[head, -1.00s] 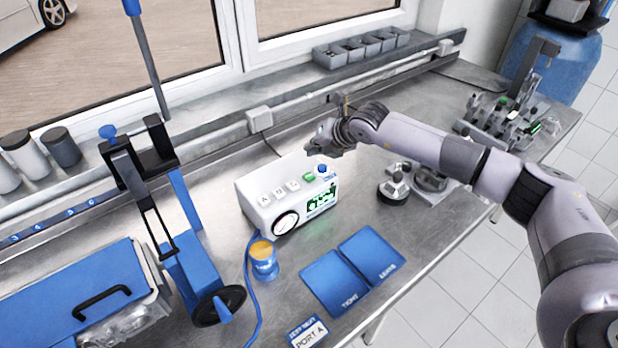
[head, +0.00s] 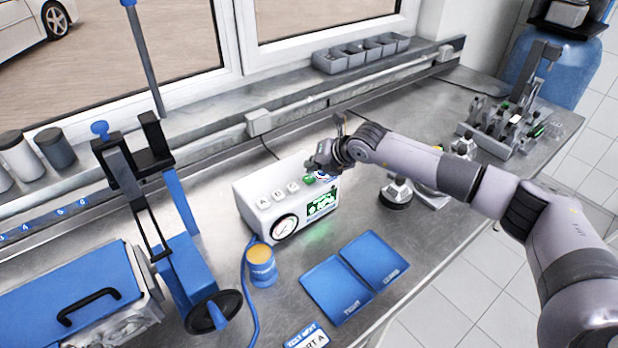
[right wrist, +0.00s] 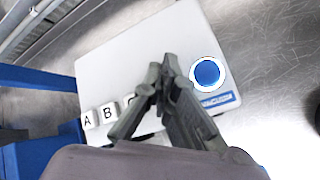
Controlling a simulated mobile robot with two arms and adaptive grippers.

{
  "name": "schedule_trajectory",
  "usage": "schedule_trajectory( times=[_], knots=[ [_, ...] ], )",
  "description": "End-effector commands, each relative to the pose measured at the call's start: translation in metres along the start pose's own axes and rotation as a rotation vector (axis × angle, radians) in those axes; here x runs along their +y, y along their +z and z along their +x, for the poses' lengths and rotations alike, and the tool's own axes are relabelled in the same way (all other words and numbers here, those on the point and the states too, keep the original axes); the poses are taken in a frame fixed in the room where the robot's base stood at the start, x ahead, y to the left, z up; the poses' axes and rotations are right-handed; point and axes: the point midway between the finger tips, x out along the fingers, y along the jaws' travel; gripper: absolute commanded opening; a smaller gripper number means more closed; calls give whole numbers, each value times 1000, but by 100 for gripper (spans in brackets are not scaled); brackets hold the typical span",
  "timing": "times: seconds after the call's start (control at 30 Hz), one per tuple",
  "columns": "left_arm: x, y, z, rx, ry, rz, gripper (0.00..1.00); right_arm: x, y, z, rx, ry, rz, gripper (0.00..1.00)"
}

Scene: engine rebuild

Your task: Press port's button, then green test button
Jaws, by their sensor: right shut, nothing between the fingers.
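The white test box (head: 258,188) stands on the steel bench, with a dial gauge (head: 284,229) and a lit green screen (head: 322,203) on its front. Its top carries the lettered buttons A (head: 263,202), B (head: 278,195) and C (head: 292,187), the green button (head: 309,180) and a blue round button (right wrist: 207,72). My right gripper (head: 318,166) is shut and empty, low over the box's right end beside the green button. In the right wrist view its fingers partly cover C and hide the green button. I cannot tell whether they touch. A card (head: 306,338) reads "PORT A". My left gripper is out of view.
A blue-and-yellow can (head: 261,266) and two blue mats (head: 337,289) lie in front of the box. A blue stand with a black handwheel (head: 213,311) is at left. Metal parts (head: 397,193) stand right of the box, under my right arm.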

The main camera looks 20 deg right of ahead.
Motion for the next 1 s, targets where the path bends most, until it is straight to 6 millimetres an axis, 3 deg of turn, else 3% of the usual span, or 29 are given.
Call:
schedule_trajectory(
  times=[1.0],
  knots=[
    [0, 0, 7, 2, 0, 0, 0, -3, -3, 4, 1, 0, 0, 0]
  ],
)
